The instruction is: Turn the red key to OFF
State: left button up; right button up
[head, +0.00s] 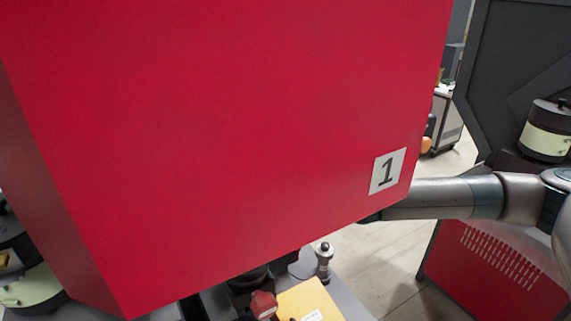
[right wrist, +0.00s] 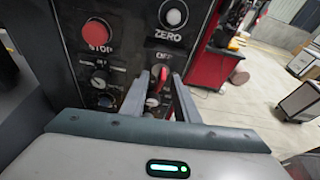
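The red key (right wrist: 158,77) shows in the right wrist view on a dark control panel (right wrist: 118,62), just below a plate that appears to read OFF (right wrist: 156,55). My right gripper (right wrist: 160,80) has one finger on each side of the key. The fingers are apart, with dark gaps beside the key, and I see no clear contact. The key's exact angle is hard to make out. In the head view the red housing hides my right gripper and the key; only my right arm shows, coming in from the right. My left gripper is in neither view.
A large red housing (head: 230,130) marked 1 fills most of the head view. Open floor (head: 375,255) lies at right.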

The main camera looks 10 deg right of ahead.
jog(key=s+d, duration=0.2)
jog(key=s, duration=0.4)
jog(key=shift+s+d, duration=0.25)
jog(key=shift+d, duration=0.1)
dwell(0.5)
